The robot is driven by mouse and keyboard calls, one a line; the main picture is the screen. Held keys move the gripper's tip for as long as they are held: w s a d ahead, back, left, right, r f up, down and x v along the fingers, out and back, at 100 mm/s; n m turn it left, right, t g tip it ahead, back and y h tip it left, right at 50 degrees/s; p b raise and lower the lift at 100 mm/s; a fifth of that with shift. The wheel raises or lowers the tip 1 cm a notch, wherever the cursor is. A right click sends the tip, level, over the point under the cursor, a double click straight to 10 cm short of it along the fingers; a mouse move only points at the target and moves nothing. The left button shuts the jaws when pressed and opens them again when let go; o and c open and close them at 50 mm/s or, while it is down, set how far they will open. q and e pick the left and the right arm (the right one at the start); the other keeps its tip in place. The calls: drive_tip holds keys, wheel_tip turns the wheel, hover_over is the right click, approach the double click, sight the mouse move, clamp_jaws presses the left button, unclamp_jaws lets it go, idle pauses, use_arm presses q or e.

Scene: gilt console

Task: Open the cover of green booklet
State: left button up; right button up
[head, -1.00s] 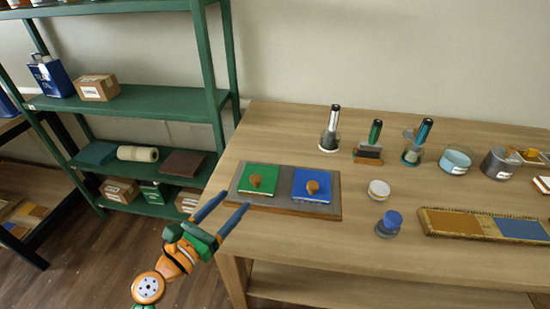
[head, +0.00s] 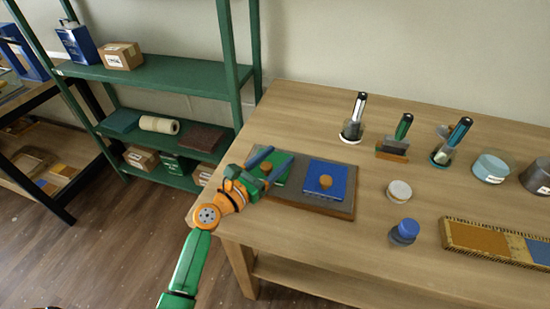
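The green booklet (head: 284,176) lies on the left part of a dark grey board (head: 295,199) near the table's left front edge. It is mostly hidden behind my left gripper, and its orange-brown knob cannot be made out. My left gripper (head: 279,154) is open, its two blue fingers apart over the green booklet. I cannot tell whether they touch it. The blue booklet (head: 325,172), with an orange-brown knob (head: 326,182), lies on the board's right part. My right gripper is out of view.
A white-topped jar (head: 399,190) and a blue-capped jar (head: 404,232) stand right of the board. Several handled tools and tins line the back of the table (head: 330,255). A green shelf (head: 165,75) stands at the left.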

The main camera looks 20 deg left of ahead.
use_arm(q)
clamp_jaws()
idle(1.2)
